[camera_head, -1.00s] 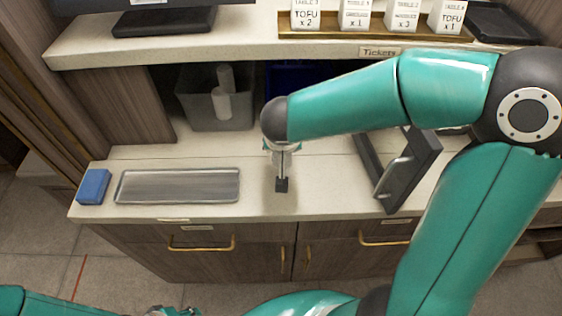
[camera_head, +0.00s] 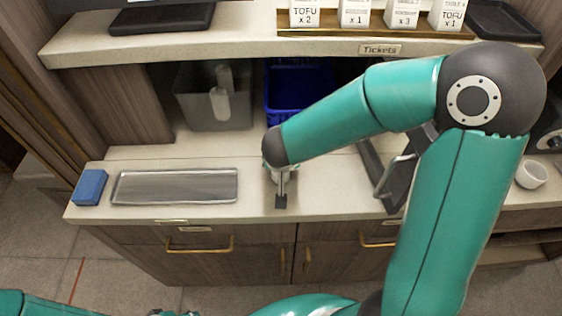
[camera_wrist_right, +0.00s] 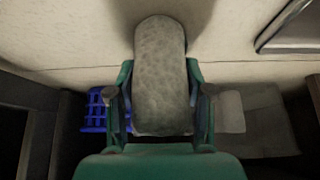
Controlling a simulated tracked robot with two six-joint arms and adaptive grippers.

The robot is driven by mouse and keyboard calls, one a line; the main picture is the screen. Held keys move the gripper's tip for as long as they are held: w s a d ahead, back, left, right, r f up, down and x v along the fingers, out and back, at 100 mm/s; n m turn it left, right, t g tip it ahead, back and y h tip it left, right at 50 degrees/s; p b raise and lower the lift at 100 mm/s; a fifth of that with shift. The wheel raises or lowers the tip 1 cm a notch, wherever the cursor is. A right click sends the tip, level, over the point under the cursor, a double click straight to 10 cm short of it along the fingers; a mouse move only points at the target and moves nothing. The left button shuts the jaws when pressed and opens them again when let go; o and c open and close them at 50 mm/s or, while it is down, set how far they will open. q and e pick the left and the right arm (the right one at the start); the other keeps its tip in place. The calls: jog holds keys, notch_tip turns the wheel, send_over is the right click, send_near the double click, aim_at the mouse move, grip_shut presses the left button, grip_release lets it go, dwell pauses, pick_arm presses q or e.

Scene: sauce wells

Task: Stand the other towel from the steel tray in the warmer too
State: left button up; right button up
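The steel tray (camera_head: 175,187) lies on the counter at the left and looks empty. In the right wrist view, my right gripper (camera_wrist_right: 161,100) is shut on a grey rolled towel (camera_wrist_right: 160,65), one finger on each side. In the head view the right hand hangs over the counter to the right of the tray, and my arm hides the towel. Only a sliver of my left gripper (camera_head: 172,312) shows at the bottom edge.
A blue sponge-like block (camera_head: 90,187) lies left of the tray. Under the shelf stand a grey bin (camera_head: 205,115) with white rolls and a blue basket (camera_head: 270,95). A white bowl (camera_head: 531,175) is at the right. Counter around the hand is clear.

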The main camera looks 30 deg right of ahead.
jog(key=o, duration=0.3)
